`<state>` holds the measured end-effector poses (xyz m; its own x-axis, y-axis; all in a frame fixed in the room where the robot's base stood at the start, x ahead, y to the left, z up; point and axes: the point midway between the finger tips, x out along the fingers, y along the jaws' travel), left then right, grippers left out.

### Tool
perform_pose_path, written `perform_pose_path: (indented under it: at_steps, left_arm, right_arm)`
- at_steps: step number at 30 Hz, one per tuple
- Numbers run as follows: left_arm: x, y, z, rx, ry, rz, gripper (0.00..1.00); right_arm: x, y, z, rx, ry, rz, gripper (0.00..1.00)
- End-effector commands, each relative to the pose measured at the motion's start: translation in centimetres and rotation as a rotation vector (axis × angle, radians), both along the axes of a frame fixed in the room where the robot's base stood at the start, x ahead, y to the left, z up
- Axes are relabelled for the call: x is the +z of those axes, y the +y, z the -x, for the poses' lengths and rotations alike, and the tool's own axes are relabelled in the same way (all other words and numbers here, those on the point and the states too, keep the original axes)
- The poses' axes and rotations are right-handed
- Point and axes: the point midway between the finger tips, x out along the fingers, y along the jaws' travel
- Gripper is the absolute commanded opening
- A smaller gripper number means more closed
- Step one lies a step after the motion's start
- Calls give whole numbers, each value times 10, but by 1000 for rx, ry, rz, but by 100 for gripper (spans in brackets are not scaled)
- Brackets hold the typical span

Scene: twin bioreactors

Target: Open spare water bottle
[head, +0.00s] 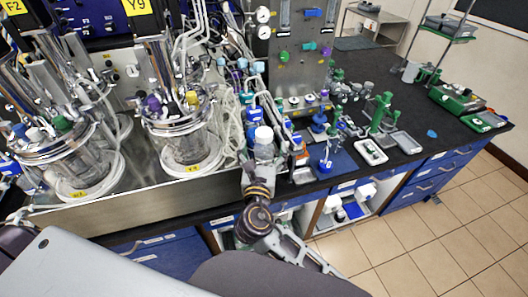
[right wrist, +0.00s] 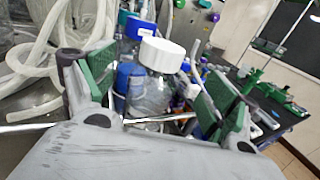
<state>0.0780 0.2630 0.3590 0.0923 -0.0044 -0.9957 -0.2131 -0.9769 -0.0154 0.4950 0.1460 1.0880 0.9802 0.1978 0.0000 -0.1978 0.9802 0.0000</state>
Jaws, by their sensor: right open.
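A clear bottle with a white screw cap (head: 264,134) stands at the bench's front edge, right of the two glass vessels. In the right wrist view its white cap (right wrist: 161,55) is on the neck, and its clear body (right wrist: 150,95) shows below. My right gripper (head: 258,168) is open in front of the bottle. In the right wrist view its green-padded fingers (right wrist: 163,88) stand apart on either side of the bottle, with gaps visible. The bottle's lower part is hidden behind the gripper. My left gripper is not in view.
Two glass bioreactor vessels, left (head: 75,165) and right (head: 185,130), stand in a steel tray (head: 130,199) left of the bottle. Blue-capped bottles and tubing crowd behind it. A blue mat (head: 340,165) with small items lies to its right. Tiled floor (head: 440,230) is clear.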

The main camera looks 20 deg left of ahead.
Motion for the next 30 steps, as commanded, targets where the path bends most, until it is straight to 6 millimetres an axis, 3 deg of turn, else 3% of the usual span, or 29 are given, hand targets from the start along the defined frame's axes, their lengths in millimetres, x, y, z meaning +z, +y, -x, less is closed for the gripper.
perform_pose_path:
  at_steps: [8,21,30]
  left_arm:
    - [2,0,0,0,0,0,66]
    - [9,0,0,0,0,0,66]
    - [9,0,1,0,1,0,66]
  right_arm:
    - [1,2,-8,-1,-1,1,87]
    - [1,12,-47,0,0,1,87]
    - [0,12,-50,0,0,0,87]
